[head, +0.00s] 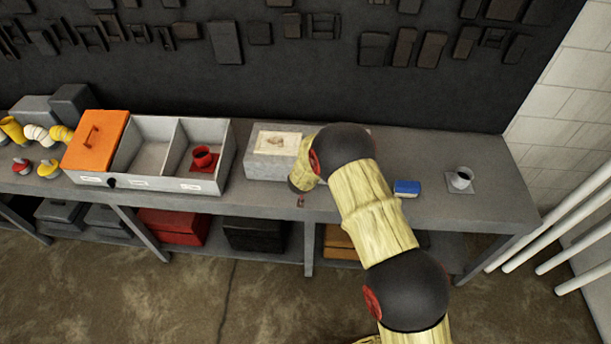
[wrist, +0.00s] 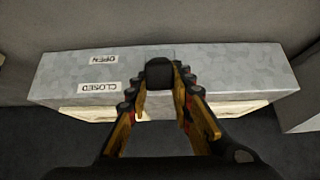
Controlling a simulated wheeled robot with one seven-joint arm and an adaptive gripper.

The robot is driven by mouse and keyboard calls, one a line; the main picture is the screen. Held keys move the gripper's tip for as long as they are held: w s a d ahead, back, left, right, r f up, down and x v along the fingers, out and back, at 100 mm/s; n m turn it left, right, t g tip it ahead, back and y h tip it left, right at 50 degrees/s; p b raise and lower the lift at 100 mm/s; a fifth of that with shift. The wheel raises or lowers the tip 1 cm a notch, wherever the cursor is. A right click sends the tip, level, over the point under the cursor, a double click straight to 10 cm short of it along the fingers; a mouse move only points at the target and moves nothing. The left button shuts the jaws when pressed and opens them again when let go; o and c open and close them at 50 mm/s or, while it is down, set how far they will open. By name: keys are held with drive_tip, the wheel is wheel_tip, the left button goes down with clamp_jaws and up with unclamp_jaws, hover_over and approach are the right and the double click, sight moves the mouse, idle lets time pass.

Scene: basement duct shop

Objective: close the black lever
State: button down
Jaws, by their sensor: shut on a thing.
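The black lever (wrist: 159,70) shows as a dark block at the top middle of the wrist view. My gripper (wrist: 160,82) has its ridged, yellow-sided fingers on either side of it and is shut on it. The lever is on a grey metal box (wrist: 235,72) with two labels left of the lever, the OPEN label (wrist: 103,59) and, lower in the picture, the CLOSED label (wrist: 98,88). I cannot tell which label the lever lines up with. In the head view, my arm hides the lever and part of the grey box (head: 262,168) on the bench.
White pipes (head: 555,215) lean at far right.

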drive_tip(key=shift+w+r, duration=0.1)
drive_tip(key=shift+r, duration=0.05)
drive_tip(key=c, duration=1.6)
unclamp_jaws()
drive_tip(key=shift+o, duration=0.2)
drive_tip(key=v, duration=1.1)
drive_tip(key=shift+s+r, duration=0.25)
drive_tip(key=shift+s, duration=0.1)
